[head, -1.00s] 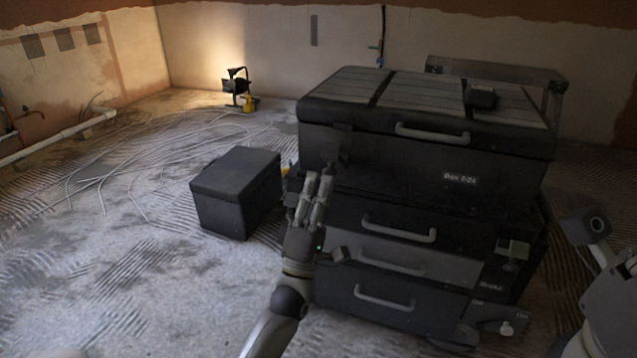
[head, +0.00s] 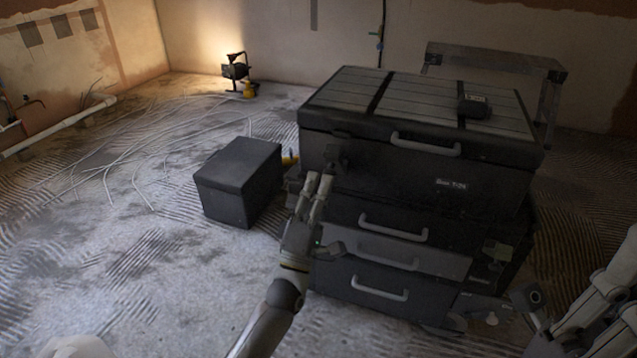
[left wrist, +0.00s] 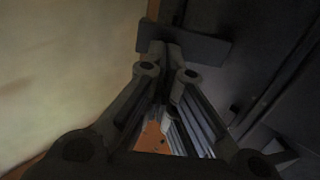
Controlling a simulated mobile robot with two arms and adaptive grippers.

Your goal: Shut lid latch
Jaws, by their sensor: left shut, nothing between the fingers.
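The large dark box (head: 400,178) has its lid (head: 345,90) down on top, with a pale front handle. A small dark latch (head: 337,158) is on the left of the box front, just under the lid rim. My left gripper (head: 319,178) is shut and empty, its fingertips just below the latch. In the left wrist view, a dark flat piece (left wrist: 205,48), likely the latch, lies just beyond the shut fingertips; I cannot tell if they touch.
Drawers (head: 400,252) with pale handles stand under the box. A smaller dark box (head: 238,185) sits on the floor to the left. A small dark item (head: 474,107) lies on the lid. A lit work lamp (head: 236,70) and loose cables are behind; floor at front left is clear.

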